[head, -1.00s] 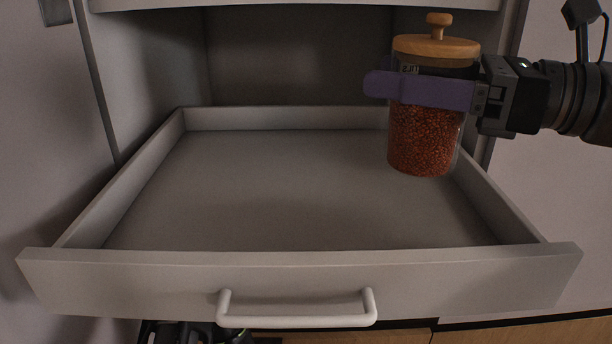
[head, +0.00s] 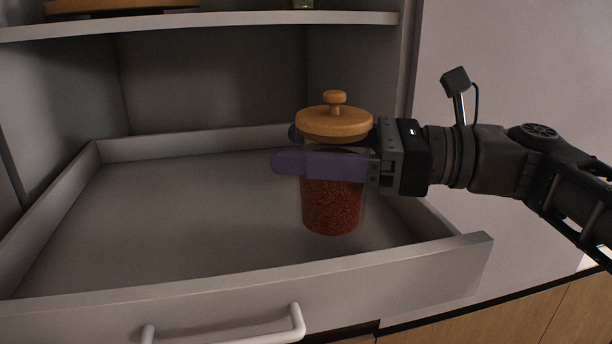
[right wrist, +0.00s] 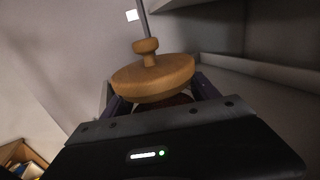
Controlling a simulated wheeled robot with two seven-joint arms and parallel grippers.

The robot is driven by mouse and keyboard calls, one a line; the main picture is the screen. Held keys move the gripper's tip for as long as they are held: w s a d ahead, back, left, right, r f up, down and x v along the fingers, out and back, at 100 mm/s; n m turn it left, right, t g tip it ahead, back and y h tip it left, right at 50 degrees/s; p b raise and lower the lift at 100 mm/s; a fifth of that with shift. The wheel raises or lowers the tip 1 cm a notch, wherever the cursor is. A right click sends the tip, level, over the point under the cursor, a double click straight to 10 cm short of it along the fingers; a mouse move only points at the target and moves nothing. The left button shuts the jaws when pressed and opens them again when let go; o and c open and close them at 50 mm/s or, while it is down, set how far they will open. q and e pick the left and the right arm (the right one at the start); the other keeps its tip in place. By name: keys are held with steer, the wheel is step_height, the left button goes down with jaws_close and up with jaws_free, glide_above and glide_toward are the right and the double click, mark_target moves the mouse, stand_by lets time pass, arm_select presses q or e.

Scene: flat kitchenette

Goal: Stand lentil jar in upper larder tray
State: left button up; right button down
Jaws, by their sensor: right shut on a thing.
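The lentil jar (head: 332,205) is clear glass with red lentils and a knobbed wooden lid. It is upright in the head view, over the right part of the open larder tray (head: 150,215). My right gripper (head: 300,160) is shut on the jar, its purple fingers on either side below the lid. I cannot tell whether the jar's base touches the tray floor. In the right wrist view the wooden lid (right wrist: 152,78) shows between the fingers, and the lentils are mostly hidden. My left gripper is not in view.
The tray has low walls, a front panel with a white handle (head: 225,338), and a bare floor to the left of the jar. A shelf (head: 200,24) runs above the tray, with a wooden item on it. Wooden cabinet fronts (head: 540,315) are at lower right.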

steer(key=shift+f, duration=1.75)
steer(key=shift+f, duration=0.15)
steer(key=shift+c, duration=1)
jaws_free()
steer(key=shift+d, duration=0.1)
steer(key=d, duration=0.2)
steer(key=d+b, duration=0.1)
steer(key=d, duration=0.2)
steer(key=s+d, duration=0.1)
steer(key=d, duration=0.2)
steer(key=shift+d+b, duration=0.15)
steer(key=shift+b, duration=0.15)
steer(key=shift+d+p, duration=0.45)
steer(key=shift+d, duration=1.3)
